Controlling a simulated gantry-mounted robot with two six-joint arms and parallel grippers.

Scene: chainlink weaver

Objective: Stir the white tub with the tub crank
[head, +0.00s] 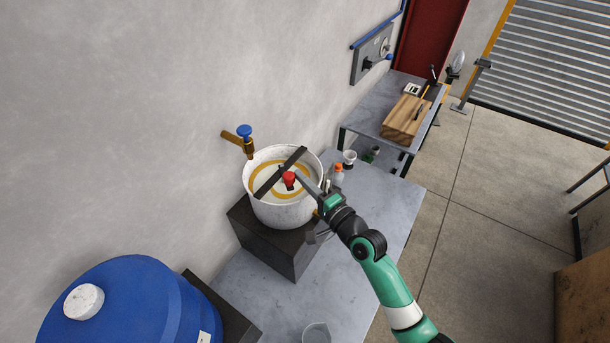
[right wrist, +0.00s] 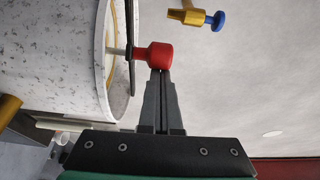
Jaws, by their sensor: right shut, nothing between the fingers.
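The white tub (head: 285,214) stands on a dark block against the wall, with a yellow ring showing inside. A dark bar (head: 270,183) lies across its open top. The tub crank's red knob (head: 289,176) stands up near the middle; it shows large in the right wrist view (right wrist: 154,55). My right gripper (head: 302,180) reaches over the tub rim from the right. Its fingers (right wrist: 161,75) are shut and empty, with their tips at the side of the red knob; I cannot tell whether they touch it. My left gripper is not in view.
A brass tap with a blue handle (head: 244,132) sticks out from the wall behind the tub. An orange-capped bottle (head: 338,174) and a white cup (head: 349,158) stand right of the tub. A blue barrel (head: 130,305) fills the lower left. The grey bench (head: 345,270) is mostly clear in front.

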